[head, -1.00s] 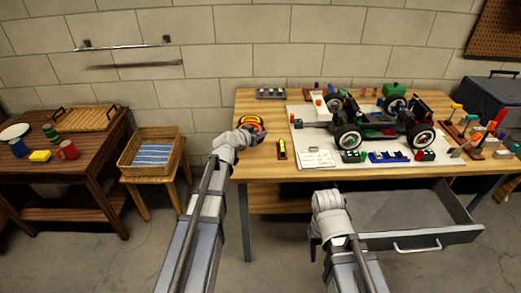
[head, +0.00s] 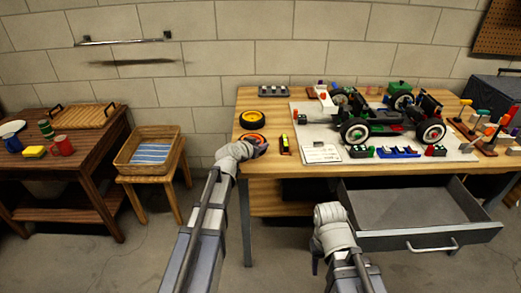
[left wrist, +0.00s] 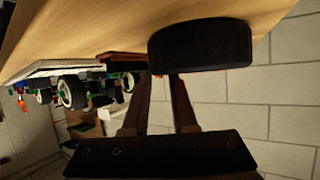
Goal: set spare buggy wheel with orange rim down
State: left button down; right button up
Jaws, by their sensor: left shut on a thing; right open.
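A black-tyred wheel with an orange-red rim (head: 252,138) is at the table's left front, lying flat with its rim up. My right gripper (head: 316,258) is open and empty, low in front of the open drawer.
The wooden table (head: 275,108) carries a buggy chassis (head: 385,120) on a white mat (head: 318,131). A yellow and black tool (head: 284,145) lies just right of the held wheel. A grey block (head: 273,91) is at the back. An open drawer (head: 405,242) juts out below.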

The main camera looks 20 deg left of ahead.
pick_arm(q)
jog(key=shift+f, duration=0.1)
jog(key=c, duration=0.7)
grip_release()
jog(key=shift+r, duration=0.25)
jog(key=p+v, duration=0.5)
jog(key=v, duration=0.7)
jog(key=shift+f, duration=0.1)
